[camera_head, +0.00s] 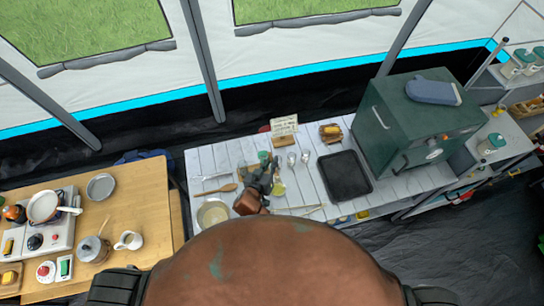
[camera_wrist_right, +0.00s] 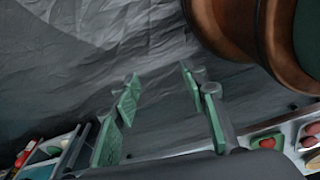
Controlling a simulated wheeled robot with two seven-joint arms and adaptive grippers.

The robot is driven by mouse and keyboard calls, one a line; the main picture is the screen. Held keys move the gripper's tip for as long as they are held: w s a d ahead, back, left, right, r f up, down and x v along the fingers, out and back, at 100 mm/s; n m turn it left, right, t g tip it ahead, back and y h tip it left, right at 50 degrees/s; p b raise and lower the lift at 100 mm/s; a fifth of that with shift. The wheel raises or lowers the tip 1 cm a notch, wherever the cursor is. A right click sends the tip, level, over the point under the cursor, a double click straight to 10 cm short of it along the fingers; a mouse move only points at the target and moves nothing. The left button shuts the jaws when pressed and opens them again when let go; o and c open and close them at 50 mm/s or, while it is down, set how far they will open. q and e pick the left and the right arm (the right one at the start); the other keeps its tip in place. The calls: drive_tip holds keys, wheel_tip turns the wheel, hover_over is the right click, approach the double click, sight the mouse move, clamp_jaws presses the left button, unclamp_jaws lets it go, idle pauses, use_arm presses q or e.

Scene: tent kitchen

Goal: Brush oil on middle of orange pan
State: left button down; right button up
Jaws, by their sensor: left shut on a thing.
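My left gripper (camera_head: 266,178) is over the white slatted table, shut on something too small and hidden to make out. A small yellow-green item (camera_head: 278,188) is beside it, perhaps the oil; I cannot tell. No brush can be made out clearly.
The white table (camera_head: 315,205) holds a bowl (camera_head: 212,213), a wooden spoon (camera_head: 223,189), a black tray (camera_head: 345,176) and a green oven (camera_head: 415,120). The wooden table (camera_head: 135,205) holds a grey plate (camera_head: 101,186), a pot (camera_head: 93,250) and a white jug (camera_head: 129,241).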

use_arm(q)
drive_tip(key=shift+f, duration=0.3)
drive_tip(key=shift+f+b, duration=0.45)
drive_tip(key=shift+b, duration=0.2)
wheel_tip(320, 180, down, 2)
drive_tip(key=shift+f+b, duration=0.1)
drive_tip(key=shift+b, duration=1)
wheel_tip(320, 180, down, 4)
drive_tip(key=b, duration=0.3)
drive_tip(key=shift+f+b, duration=0.25)
drive_tip(key=shift+b, duration=0.1)
use_arm(e)
wheel_tip(320, 180, down, 7)
drive_tip(key=s, duration=0.1)
use_arm(q)
drive_tip(key=shift+r, duration=0.15)
use_arm(e)
drive_tip(key=shift+a+r, duration=0.1)
